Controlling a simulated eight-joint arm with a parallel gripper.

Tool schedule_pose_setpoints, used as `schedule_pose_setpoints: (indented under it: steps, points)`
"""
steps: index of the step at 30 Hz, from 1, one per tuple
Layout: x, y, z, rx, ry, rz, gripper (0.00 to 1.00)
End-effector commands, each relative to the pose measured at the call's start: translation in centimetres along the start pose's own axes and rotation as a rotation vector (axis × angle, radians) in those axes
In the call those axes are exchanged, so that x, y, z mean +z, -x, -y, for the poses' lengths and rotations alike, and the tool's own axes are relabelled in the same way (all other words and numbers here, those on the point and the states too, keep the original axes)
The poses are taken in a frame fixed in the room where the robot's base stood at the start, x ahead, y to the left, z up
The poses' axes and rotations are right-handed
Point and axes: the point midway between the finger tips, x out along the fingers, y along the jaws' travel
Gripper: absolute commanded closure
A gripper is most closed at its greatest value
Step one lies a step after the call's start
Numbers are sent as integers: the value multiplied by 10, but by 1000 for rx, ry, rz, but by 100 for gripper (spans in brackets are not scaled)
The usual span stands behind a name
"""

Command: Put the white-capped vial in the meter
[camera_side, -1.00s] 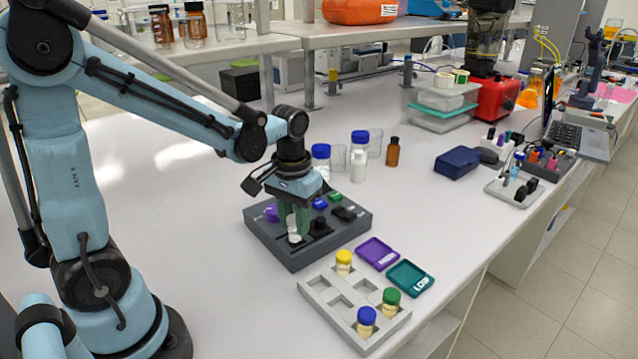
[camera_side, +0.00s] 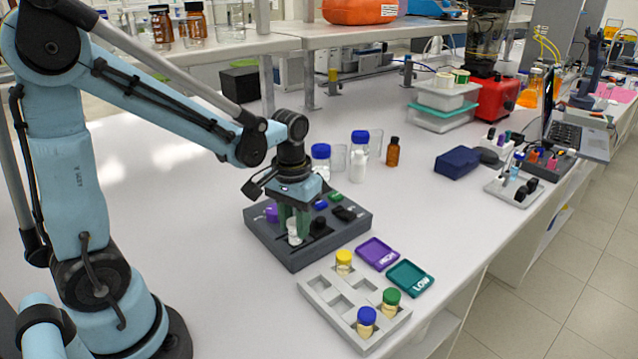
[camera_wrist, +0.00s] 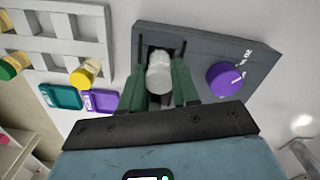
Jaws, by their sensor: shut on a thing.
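The white-capped vial (camera_side: 293,232) is upright between the green fingers of my gripper (camera_side: 292,222), over the dark grey meter (camera_side: 300,258). In the wrist view my gripper (camera_wrist: 160,92) is shut on the white cap (camera_wrist: 159,74), with a finger on each side. A dark opening of the meter (camera_wrist: 190,40) shows just around the cap. The vial's lower end is hidden, so I cannot tell how deep it sits. The meter carries a purple knob (camera_wrist: 224,78), also seen in the side view (camera_side: 271,212), and blue, green and black parts on top.
A grey rack (camera_side: 335,308) in front holds yellow-, green- and blue-capped vials and has empty slots. A purple HIGH tray (camera_side: 377,253) and a teal LOW tray (camera_side: 410,279) lie right of the meter. Bottles (camera_side: 358,160) stand behind it.

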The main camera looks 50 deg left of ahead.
Motion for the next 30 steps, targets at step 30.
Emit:
schedule_pose_setpoints:
  steps: [30]
  points:
    - [0,-9,0,0,0,0,99]
